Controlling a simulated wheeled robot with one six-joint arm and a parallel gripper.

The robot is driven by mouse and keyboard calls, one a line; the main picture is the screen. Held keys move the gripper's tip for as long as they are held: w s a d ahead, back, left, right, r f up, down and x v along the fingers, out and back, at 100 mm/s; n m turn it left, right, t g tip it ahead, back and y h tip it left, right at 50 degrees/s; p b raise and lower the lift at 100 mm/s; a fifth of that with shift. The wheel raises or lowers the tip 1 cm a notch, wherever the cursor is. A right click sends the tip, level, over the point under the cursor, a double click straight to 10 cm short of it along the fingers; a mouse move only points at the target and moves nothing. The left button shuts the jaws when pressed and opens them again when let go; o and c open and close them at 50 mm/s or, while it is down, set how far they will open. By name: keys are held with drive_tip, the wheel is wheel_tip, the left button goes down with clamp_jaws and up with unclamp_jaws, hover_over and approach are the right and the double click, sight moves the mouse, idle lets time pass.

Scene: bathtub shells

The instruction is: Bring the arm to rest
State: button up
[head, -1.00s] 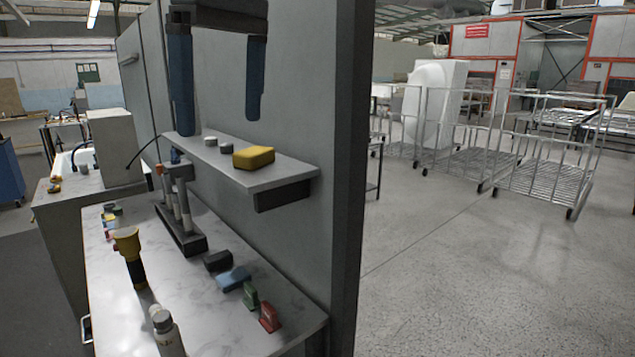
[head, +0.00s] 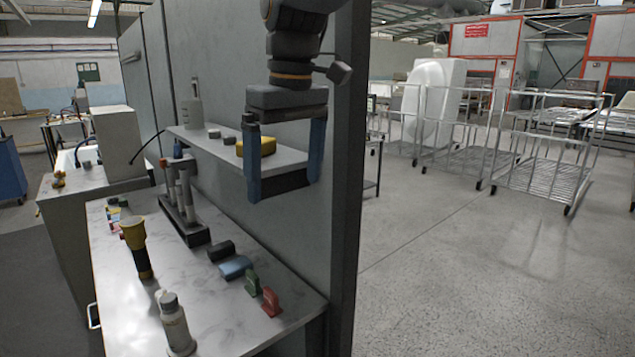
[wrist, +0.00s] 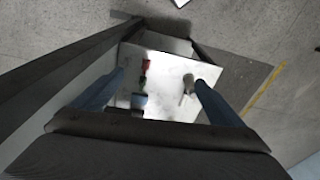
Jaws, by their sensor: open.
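My gripper (head: 284,190) hangs in front of the wall shelf in the head view, pointing down. Its two blue fingers are wide apart with nothing between them. The yellow block (head: 262,146) lies on the shelf (head: 215,147), partly hidden behind the near finger. In the wrist view the fingers of my gripper (wrist: 160,90) frame the marble-topped bench (wrist: 165,62) well below, apart from it.
The bench (head: 245,328) carries a yellow-and-black flashlight (head: 137,250), a white bottle (head: 175,325), a rack (head: 185,218), and red (head: 270,302), green (head: 252,285) and blue (head: 235,266) pieces. A grey wall (head: 225,95) stands behind. Wire carts (head: 540,165) stand right; open floor lies between.

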drive_tip(key=s+d+f+m+b, duration=0.2)
drive_tip(key=s+d+f+m, duration=0.2)
drive_tip(key=d+f, duration=0.8)
drive_tip(key=s+d+f+m+h+b, duration=0.1)
drive_tip(key=s+d+f+m, duration=0.4)
drive_tip(key=d+f, duration=0.7)
wheel_tip(320, 180, down, 8)
drive_tip(key=shift+d+b, duration=0.3)
drive_tip(key=shift+b, duration=0.15)
